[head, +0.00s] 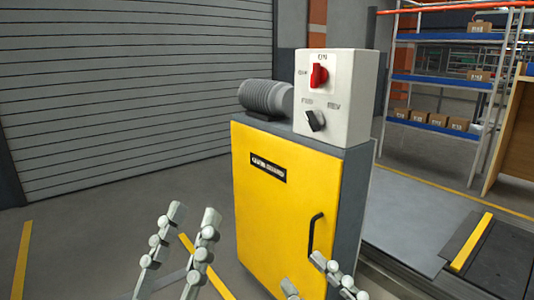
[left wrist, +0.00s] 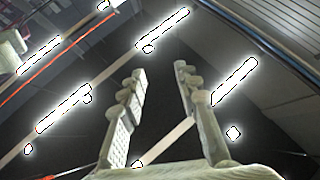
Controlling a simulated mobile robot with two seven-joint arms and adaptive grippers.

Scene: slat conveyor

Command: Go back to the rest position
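My left gripper (head: 190,228) is at the lower left of the head view, in front of the yellow cabinet's left side. Its two fingers stand apart with nothing between them. In the left wrist view the same gripper (left wrist: 158,80) points up toward the ceiling, fingers apart and empty. My right gripper (head: 304,272) shows at the bottom of the head view, in front of the cabinet's lower right. Its two fingers are apart and no object shows between them; its lower part is cut off by the frame.
A yellow cabinet (head: 275,215) with a black handle stands close ahead. On it are a grey motor (head: 266,98) and a control box (head: 350,95) with a red knob (head: 318,76) and a black knob (head: 315,120). Shelves (head: 440,80) stand behind right. Floor at left (head: 90,220) is clear.

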